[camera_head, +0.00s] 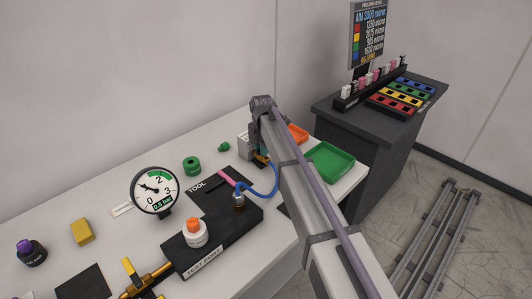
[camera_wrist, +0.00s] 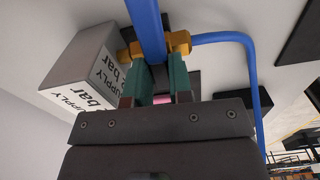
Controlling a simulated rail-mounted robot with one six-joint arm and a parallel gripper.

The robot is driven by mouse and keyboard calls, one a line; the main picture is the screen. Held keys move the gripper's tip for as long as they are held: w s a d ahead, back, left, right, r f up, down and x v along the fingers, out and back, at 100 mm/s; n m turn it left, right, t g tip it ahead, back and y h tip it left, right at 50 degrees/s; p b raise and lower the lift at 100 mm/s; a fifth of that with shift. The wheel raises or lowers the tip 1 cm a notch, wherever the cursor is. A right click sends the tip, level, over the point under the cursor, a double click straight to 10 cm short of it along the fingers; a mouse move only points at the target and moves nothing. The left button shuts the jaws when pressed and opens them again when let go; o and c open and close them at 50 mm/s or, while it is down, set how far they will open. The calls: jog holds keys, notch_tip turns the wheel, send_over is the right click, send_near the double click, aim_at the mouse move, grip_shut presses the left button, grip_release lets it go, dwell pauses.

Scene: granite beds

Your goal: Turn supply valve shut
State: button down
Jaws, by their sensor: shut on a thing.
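The supply valve (camera_wrist: 180,42) is a brass body beside a grey box labelled "SUPPLY" and "2 bar" (camera_wrist: 78,68) in the wrist view. A blue bar that looks like its lever (camera_wrist: 147,25) crosses over the brass. My gripper (camera_wrist: 161,75) has its green-padded fingers closed at the near end of this blue bar; the exact contact is partly hidden. In the head view, my gripper (camera_head: 259,150) is at the supply box (camera_head: 243,146), and my arm hides much of the valve. A blue hose (camera_wrist: 235,38) leaves the brass on the right.
On the white bench (camera_head: 110,240) stand a pressure gauge (camera_head: 154,191), a black test port block (camera_head: 215,240) with a white and orange part, and a brass fitting (camera_head: 147,279). A dark cabinet (camera_head: 375,130) stands behind.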

jog(key=c, duration=1.2)
grip_release()
jog(key=shift+o, duration=0.2)
notch_tip(320, 180, up, 17)
jog(key=p, duration=1.7)
jog(key=shift+f, duration=0.1)
